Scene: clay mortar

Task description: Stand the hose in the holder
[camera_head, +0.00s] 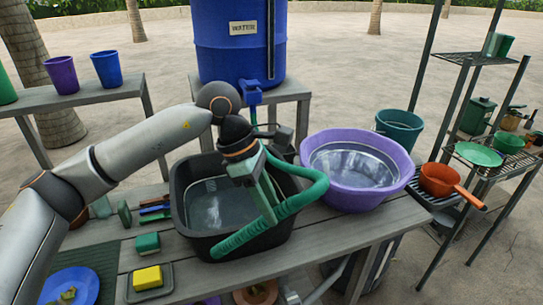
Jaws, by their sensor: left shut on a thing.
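The green ribbed hose (305,194) curves above the black basin (186,218). One end hangs low at the basin's front rim, and the other part bends back up toward my wrist. My left gripper (270,214) points down over the basin and is shut on the hose at its middle stretch. My arm and wrist hide part of the hose and the tap area behind. I cannot make out the holder for certain. My right gripper is not in view.
A purple tub (357,195) with water stands right of the basin. A blue water barrel (240,60) with a tap stands behind. A yellow sponge (147,278), a green block (147,243) and a blue plate (70,287) lie at left. A shelf with an orange pan (438,180) stands right.

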